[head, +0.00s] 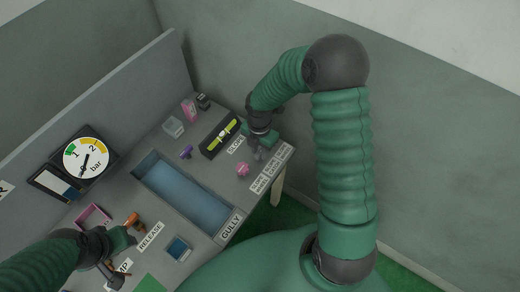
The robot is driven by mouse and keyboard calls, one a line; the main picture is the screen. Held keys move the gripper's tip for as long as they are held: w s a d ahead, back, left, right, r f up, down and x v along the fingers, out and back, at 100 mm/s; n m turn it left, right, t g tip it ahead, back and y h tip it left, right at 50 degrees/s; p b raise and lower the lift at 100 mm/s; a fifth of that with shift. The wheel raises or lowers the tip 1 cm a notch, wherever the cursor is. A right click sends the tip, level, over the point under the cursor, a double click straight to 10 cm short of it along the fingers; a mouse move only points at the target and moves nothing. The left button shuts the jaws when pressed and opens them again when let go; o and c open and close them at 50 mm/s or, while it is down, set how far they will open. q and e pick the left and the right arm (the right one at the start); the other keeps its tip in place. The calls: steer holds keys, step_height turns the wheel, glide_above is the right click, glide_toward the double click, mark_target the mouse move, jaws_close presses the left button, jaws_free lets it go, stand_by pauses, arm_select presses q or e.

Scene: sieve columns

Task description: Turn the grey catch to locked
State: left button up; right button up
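I cannot clearly make out a grey catch in the head view. My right gripper (261,151) reaches down over the right end of the bench, between the SLOPE label (237,145) and a white label plate with several lines of text (270,170). Its dark fingers point down and may hide a small part beneath them. I cannot tell whether they are open or touch anything. My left gripper (117,275) is low at the left, near the RELEASE label (151,236). Its fingers are small and dark, and their opening is unclear.
The grey bench holds a blue recessed trough (184,190) labelled GULLY, a yellow-green spirit level (221,134), a pink knob (243,169), a purple piece (186,152), a clear box (173,127) and an orange handle (133,221). A pressure gauge (86,160) stands at the back panel.

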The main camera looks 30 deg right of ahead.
steer(key=shift+a, duration=0.25)
steer(key=c, duration=0.5)
arm_select(q)
steer(key=shift+a, duration=0.1)
arm_select(e)
steer(key=shift+d, duration=0.3)
jaws_close()
